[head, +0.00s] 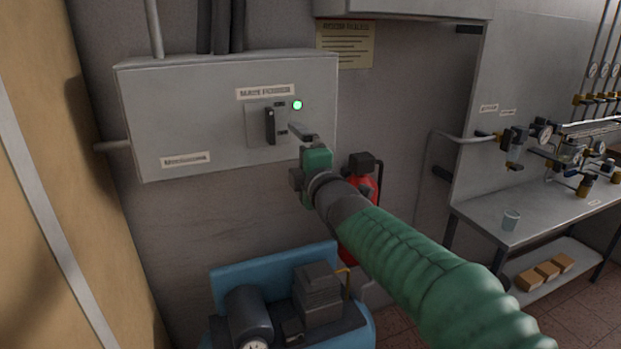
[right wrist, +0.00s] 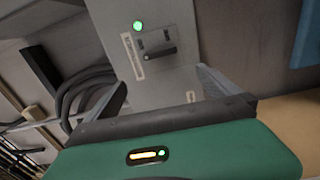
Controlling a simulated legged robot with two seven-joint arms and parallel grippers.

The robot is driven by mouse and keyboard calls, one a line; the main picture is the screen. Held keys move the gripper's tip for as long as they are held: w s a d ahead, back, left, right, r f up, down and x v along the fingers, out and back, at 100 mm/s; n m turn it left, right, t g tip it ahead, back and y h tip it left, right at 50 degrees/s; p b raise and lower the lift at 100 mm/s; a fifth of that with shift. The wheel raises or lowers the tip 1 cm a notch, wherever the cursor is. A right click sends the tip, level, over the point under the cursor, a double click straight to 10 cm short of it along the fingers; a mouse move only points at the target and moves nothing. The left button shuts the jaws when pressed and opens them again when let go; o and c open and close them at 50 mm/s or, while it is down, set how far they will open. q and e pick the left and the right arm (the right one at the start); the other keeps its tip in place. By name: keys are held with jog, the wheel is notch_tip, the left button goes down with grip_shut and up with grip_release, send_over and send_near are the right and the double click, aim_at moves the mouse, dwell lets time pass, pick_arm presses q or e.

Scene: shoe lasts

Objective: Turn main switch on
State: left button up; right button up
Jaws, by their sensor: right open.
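The main switch (head: 270,126) is a black lever on a grey plate on the front of a grey wall box (head: 215,125). Its lever stands upright in the head view, with small dark labels beside its upper and lower ends. A green lamp (head: 297,105) glows at its upper right. My right gripper (head: 303,132) is open and empty, just right of the lever and apart from it. In the right wrist view the lever (right wrist: 160,53) and the lit lamp (right wrist: 138,26) show beyond the open fingers (right wrist: 163,88). My left gripper is out of view.
A blue compressor (head: 225,278) stands below the box. A red extinguisher (head: 366,187) is on the wall behind my right arm. A tan panel (head: 70,200) closes the left side.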

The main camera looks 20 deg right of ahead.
jog(key=s+b, duration=0.2)
jog(key=s, duration=1.1)
jog(key=shift+s+d+f, duration=0.15)
jog(key=shift+s+d, duration=0.1)
